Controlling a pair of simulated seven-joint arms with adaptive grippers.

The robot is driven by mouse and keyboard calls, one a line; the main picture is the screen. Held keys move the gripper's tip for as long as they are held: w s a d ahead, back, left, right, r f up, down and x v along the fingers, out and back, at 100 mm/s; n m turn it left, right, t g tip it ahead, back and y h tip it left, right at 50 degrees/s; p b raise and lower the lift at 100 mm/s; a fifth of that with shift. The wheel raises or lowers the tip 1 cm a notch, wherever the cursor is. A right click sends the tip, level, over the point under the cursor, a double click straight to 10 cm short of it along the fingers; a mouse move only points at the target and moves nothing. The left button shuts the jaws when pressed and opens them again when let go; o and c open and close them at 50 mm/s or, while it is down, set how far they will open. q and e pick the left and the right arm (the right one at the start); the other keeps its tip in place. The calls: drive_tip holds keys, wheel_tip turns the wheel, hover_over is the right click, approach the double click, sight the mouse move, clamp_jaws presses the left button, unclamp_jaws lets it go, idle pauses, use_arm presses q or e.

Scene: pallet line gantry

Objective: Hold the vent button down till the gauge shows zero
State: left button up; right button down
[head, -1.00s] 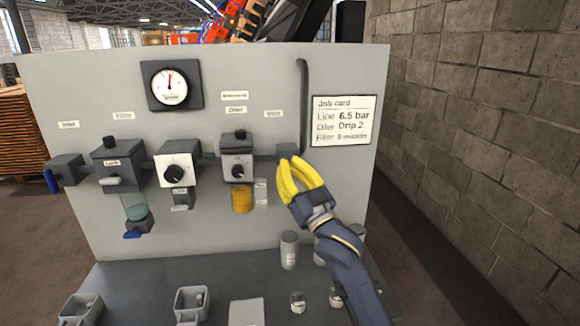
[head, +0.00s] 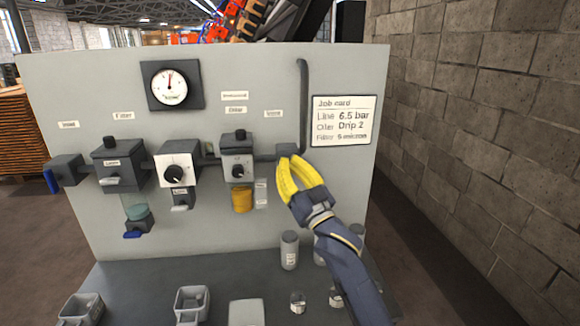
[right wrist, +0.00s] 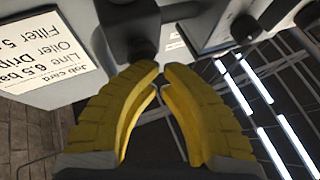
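The gauge (head: 169,86) is a round white dial on a dark square plate on the panel's upper left. Its needle points roughly straight up; the numbers are too small to read. A dark block (head: 287,150) ends the pipe line at the right. In the right wrist view, that dark block (right wrist: 128,18) carries a short round stub, which looks like the vent button (right wrist: 143,50). My right gripper (head: 289,163) has its yellow fingertips together just in front of the stub, with nothing between them. I cannot tell whether they touch it. My left gripper is out of view.
A job card (head: 343,121) hangs right of the block, and a dark vertical pipe (head: 303,100) rises above it. The regulator knob (head: 174,173) and oiler (head: 238,160) sit to the left. Canisters (head: 290,250) and trays (head: 191,304) stand on the shelf below.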

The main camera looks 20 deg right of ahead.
drive_tip(key=shift+w, duration=0.4)
idle(0.3)
drive_tip(key=shift+s, duration=0.1)
idle(3.8)
drive_tip(key=shift+s+a, duration=0.1)
drive_tip(key=shift+s, duration=0.85)
drive_tip(key=shift+s+a, duration=0.2)
drive_tip(key=shift+s, duration=1.05)
drive_tip(key=shift+s+a, duration=0.15)
drive_tip(key=shift+s, duration=1.1)
